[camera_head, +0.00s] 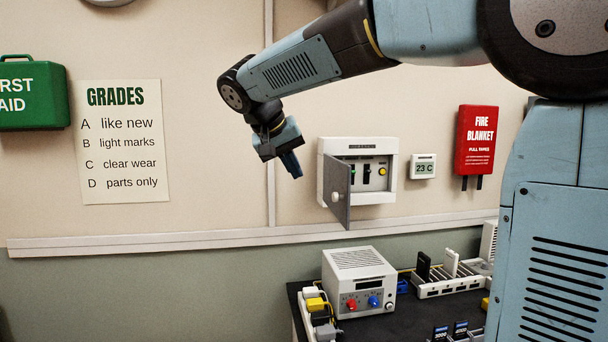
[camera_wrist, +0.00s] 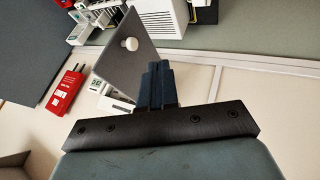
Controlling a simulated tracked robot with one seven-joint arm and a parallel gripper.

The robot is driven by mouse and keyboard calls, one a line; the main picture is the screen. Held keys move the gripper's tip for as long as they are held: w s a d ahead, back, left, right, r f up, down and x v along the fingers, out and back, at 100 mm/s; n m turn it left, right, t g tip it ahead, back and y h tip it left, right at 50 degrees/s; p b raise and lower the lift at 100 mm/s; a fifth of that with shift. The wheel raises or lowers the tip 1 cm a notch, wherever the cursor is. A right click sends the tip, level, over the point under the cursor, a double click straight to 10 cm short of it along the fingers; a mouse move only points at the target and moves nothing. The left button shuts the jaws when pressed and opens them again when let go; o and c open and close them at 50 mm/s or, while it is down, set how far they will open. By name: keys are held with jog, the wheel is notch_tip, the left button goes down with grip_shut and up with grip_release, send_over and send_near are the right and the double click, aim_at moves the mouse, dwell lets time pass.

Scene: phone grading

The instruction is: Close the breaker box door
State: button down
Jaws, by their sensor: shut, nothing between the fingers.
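The white breaker box (camera_head: 384,150) is mounted on the wall in the head view. Its grey door (camera_head: 341,184) stands open on the left side, swung out toward me, with a round pale knob on its face. Switches and a yellow button show inside the box. My gripper (camera_head: 294,170) is shut and empty, to the left of the box and apart from the door. In the wrist view the door (camera_wrist: 135,58) with its white knob (camera_wrist: 129,44) lies just beyond the shut fingers (camera_wrist: 157,72); the fingers cover part of its edge.
A small thermostat (camera_head: 423,166) and a red fire blanket case (camera_head: 476,140) hang right of the box. Below stands a bench with a power supply (camera_head: 358,281) and a white rack (camera_head: 452,277). The wall left of my gripper holds a grades poster (camera_head: 124,140) and a green first aid box (camera_head: 33,93).

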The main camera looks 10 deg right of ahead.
jog(key=w+d+f, duration=0.3)
jog(key=d+f, duration=0.3)
jog(key=d, duration=0.2)
jog(key=shift+w+f, duration=0.2)
jog(key=shift+f, duration=0.2)
